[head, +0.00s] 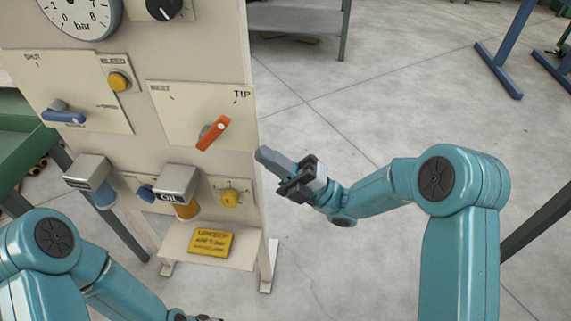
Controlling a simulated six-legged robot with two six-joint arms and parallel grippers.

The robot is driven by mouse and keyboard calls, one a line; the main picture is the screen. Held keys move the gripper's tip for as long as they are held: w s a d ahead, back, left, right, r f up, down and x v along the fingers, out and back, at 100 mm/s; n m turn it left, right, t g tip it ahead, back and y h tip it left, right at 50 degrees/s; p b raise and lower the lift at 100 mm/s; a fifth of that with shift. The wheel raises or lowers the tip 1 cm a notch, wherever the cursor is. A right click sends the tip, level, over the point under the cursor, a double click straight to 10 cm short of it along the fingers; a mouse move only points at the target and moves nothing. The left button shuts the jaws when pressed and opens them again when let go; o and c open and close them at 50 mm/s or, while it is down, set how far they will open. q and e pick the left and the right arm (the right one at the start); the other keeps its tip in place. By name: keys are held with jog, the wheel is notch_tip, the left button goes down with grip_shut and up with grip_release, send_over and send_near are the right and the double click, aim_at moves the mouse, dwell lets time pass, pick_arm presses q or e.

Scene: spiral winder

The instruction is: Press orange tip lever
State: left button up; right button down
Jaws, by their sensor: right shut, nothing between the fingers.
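My right gripper (264,156) is shut and empty. It shows to the right of the panel's edge, a little lower than the lever in the picture and apart from it, fingers pointing left. My left arm comes in at the lower left; only a small dark part of its gripper (205,318) shows at the bottom edge, and its fingers cannot be made out.
The panel also carries a blue lever (63,116), a yellow BLEED button (119,81), a black knob (163,8), a gauge (82,15) and an OIL unit (177,182). A yellow sign (211,242) is below.

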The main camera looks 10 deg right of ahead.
aim_at(212, 134)
jog(key=x, duration=0.7)
jog(key=shift+p, duration=0.3)
jog(key=shift+r, duration=0.2)
